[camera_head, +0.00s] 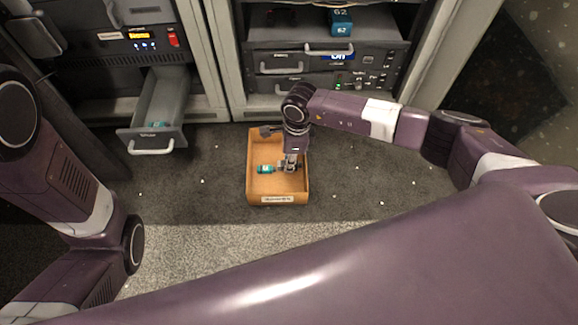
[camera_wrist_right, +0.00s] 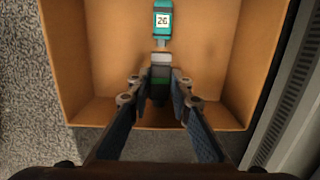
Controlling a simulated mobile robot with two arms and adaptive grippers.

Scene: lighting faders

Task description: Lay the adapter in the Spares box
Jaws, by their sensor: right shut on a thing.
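An orange-brown open box (camera_head: 250,150) stands on the floor, with a label on its front that I cannot read clearly. My right gripper (camera_head: 288,167) reaches down into it. In the right wrist view my right gripper (camera_wrist_right: 157,92) is shut on the adapter (camera_wrist_right: 160,76), a small dark piece with a green band and a grey end. The adapter is inside the box walls; whether it touches the floor of the box is unclear. A teal piece marked 26 (camera_wrist_right: 163,22) lies in the box just beyond it, and also shows in the head view (camera_head: 265,169). My left gripper is not in view.
An open grey drawer (camera_head: 152,148) with a small teal item juts out at the left. Rack cabinets with handles (camera_head: 330,49) and a blue box marked 62 (camera_head: 342,24) stand behind.

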